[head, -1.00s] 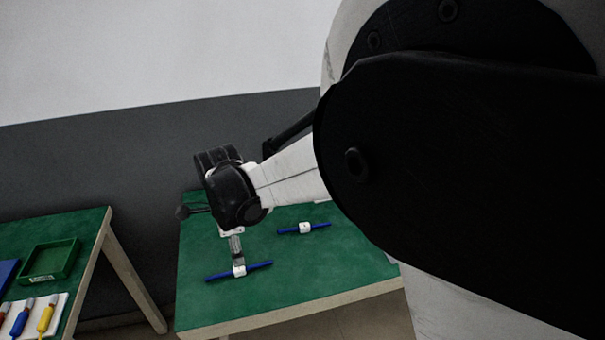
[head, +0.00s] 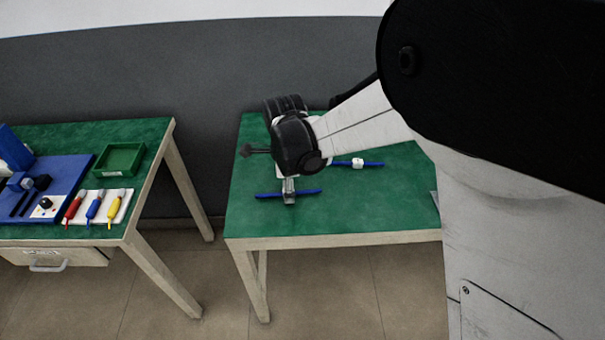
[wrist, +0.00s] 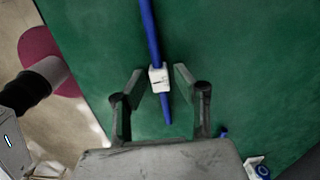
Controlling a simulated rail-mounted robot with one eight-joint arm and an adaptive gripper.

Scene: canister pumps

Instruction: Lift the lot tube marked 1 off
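Two blue tubes with white tags lie on the right-hand green table. The nearer tube (head: 309,192) lies under my gripper (head: 290,196), which hides its tag in the head view. In the wrist view this tube (wrist: 150,30) runs between the two fingers, with its white tag (wrist: 158,78) at the fingertips. A small dark mark shows on the tag, but I cannot read it surely. My gripper (wrist: 159,72) is open, with visible gaps on both sides of the tag. The farther tube (head: 374,164) lies behind and to the right, its tag (head: 357,163) unreadable.
The right-hand table (head: 260,222) is otherwise mostly clear. A gap separates it from the left-hand table (head: 150,135). That one holds a green tray (head: 120,158), a blue board (head: 65,175) and red, blue and yellow-handled tools on a white mat (head: 88,215).

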